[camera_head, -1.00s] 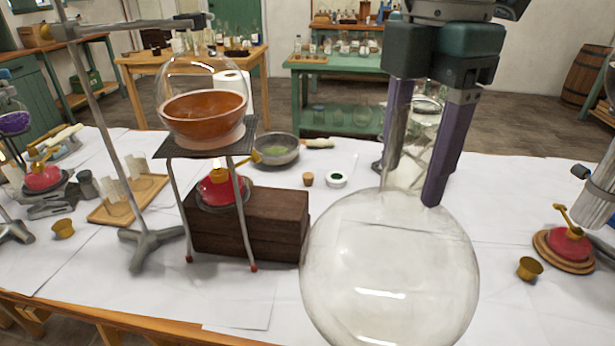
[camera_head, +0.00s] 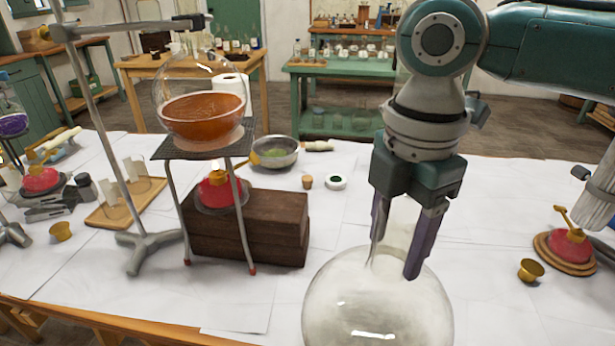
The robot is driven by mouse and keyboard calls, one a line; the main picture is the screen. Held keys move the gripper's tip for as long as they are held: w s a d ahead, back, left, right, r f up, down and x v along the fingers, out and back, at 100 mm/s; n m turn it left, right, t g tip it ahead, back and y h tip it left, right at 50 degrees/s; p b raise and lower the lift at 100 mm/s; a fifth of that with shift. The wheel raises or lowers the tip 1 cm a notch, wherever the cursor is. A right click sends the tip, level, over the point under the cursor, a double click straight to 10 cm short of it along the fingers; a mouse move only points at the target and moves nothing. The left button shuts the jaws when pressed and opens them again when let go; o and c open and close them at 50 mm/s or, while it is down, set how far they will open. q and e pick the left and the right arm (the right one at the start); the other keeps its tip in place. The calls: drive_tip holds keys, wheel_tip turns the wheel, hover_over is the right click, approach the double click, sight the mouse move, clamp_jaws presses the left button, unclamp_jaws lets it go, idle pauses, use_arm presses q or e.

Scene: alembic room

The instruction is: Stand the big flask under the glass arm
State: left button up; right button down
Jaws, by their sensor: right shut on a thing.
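The big flask (camera_head: 378,308) is a clear, round glass vessel at the bottom middle, upright as far as I can see. The picture's bottom edge cuts off its underside, so I cannot tell whether it touches the table. My right gripper (camera_head: 396,255) comes down from above and is shut on the flask's neck, which its fingers partly hide. I cannot make out the glass arm clearly. A round glass vessel of orange-brown liquid (camera_head: 203,118) sits on a tripod (camera_head: 180,150) left of the flask. My left gripper is not in view.
A red burner (camera_head: 218,190) and a dark wooden block (camera_head: 275,230) are under and beside the tripod. A metal stand (camera_head: 135,238) is to the left. A brass cup (camera_head: 530,270) and another red burner (camera_head: 567,245) are at right. White table is bare around the flask.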

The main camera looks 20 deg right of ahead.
drive_tip(key=shift+c, duration=0.5)
unclamp_jaws()
drive_tip(key=shift+f, duration=0.1)
